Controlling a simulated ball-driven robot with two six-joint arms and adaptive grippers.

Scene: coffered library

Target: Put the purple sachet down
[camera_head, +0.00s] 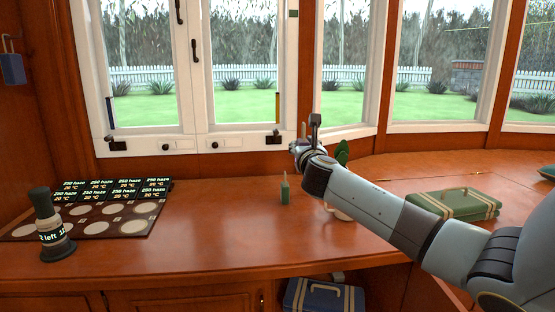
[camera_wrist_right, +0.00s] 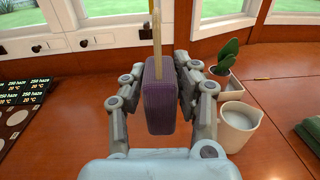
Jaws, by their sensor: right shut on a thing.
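The purple sachet (camera_wrist_right: 158,97) shows in the right wrist view as an upright, ribbed purple block with a tan strip rising from its top. My right gripper (camera_wrist_right: 160,100) is shut on it, with one finger against each side. In the head view my right gripper (camera_head: 308,145) is over the counter near the window, and I cannot make out the sachet there. My left gripper is in neither view.
A dark tray (camera_head: 160,212) with pale round pads and labelled displays lies left, beside a dark bottle-shaped device (camera_head: 50,228). A small green object (camera_head: 284,193) stands mid-counter. A cream jug (camera_wrist_right: 238,128), potted plant (camera_wrist_right: 229,58) and green case (camera_head: 450,203) are right. Bare counter (camera_head: 220,225) lies between.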

